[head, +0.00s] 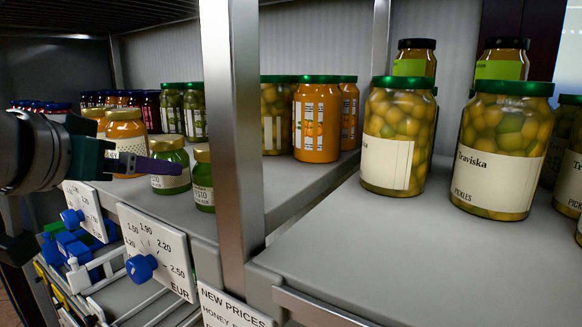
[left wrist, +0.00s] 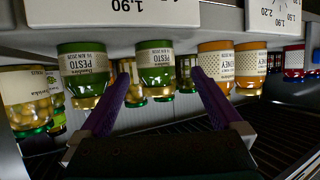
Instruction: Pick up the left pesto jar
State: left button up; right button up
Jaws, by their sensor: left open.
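Two green pesto jars with gold lids stand at the front of the left shelf in the head view: the left pesto jar (head: 170,183) and the right pesto jar (head: 203,185). My left gripper (head: 165,167) comes in from the left, and a purple finger overlaps the left jar in the picture. The left wrist view is upside down. There the left pesto jar (left wrist: 155,62) appears between the two spread fingers of my left gripper (left wrist: 160,76), and the right pesto jar (left wrist: 82,68) is outside them. Contact cannot be told. My right gripper is not in view.
Honey jars (head: 126,135) stand just left of the pesto jars, close to my gripper. Green-lidded jars (head: 194,112) stand behind. A metal post (head: 233,130) rises right of the right pesto jar. Price tags (head: 157,250) hang along the shelf's front edge.

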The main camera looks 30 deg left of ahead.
pick_arm(q)
jog(key=shift+x, duration=0.85)
jog(key=shift+d+p+x, duration=0.15)
jog(key=shift+p+x, duration=0.05)
jog(key=shift+x, duration=0.75)
jog(key=shift+d+p+x, duration=0.2)
jog(key=shift+x, duration=1.65)
jog(key=shift+f, duration=0.1)
grip_shut()
